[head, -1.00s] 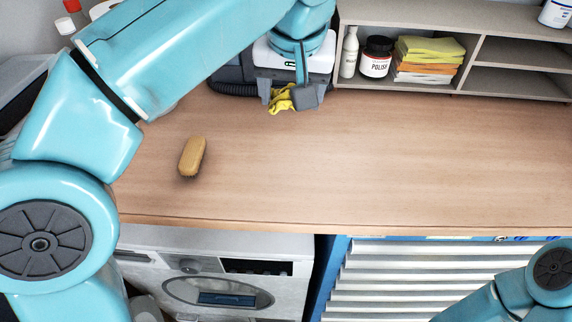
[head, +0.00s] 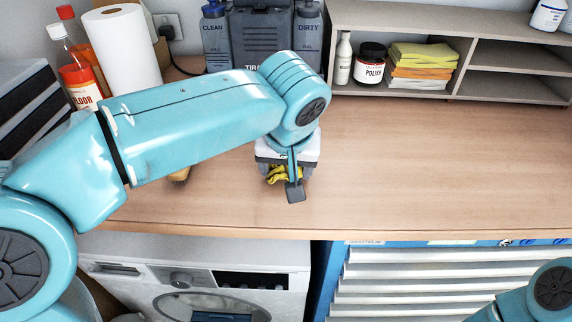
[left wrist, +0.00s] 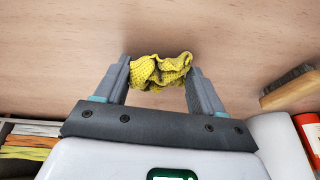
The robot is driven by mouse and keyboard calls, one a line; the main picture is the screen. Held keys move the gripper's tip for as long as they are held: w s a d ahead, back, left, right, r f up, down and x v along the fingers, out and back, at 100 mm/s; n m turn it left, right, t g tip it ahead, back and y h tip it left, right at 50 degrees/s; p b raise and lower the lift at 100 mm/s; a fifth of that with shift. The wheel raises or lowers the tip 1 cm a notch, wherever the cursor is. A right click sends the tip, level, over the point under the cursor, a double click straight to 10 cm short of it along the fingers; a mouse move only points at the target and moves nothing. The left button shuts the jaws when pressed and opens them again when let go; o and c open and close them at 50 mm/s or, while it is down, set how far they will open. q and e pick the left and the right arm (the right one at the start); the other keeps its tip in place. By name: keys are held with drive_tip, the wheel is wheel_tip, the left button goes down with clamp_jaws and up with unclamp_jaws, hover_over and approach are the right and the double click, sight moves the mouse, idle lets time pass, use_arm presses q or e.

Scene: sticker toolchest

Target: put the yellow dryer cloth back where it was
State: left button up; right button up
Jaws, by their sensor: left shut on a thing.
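The crumpled yellow dryer cloth (head: 278,175) is between the fingers of my left gripper (head: 284,186), over the front middle of the wooden worktop. It also shows in the left wrist view (left wrist: 160,71), pinched between both fingertips of the left gripper (left wrist: 162,75), with the wood surface behind it. My left gripper is shut on it. In the head view the gripper partly hides the cloth. My right gripper is out of view; only a piece of my right arm shows at the lower right.
A grey shelf unit (head: 398,97) at the back holds a white bottle (head: 343,59), a polish jar (head: 370,64) and folded cloths (head: 420,66). A brush (left wrist: 290,88) lies on the worktop (head: 430,165), mostly behind my left arm in the head view. The worktop's right side is clear.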

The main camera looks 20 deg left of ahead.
use_arm(q)
drive_tip(key=o, duration=1)
drive_tip(key=shift+w+a+f, duration=0.1)
drive_tip(key=p+v, duration=0.1)
drive_tip(key=v, duration=1.1)
drive_tip(key=shift+p, duration=0.4)
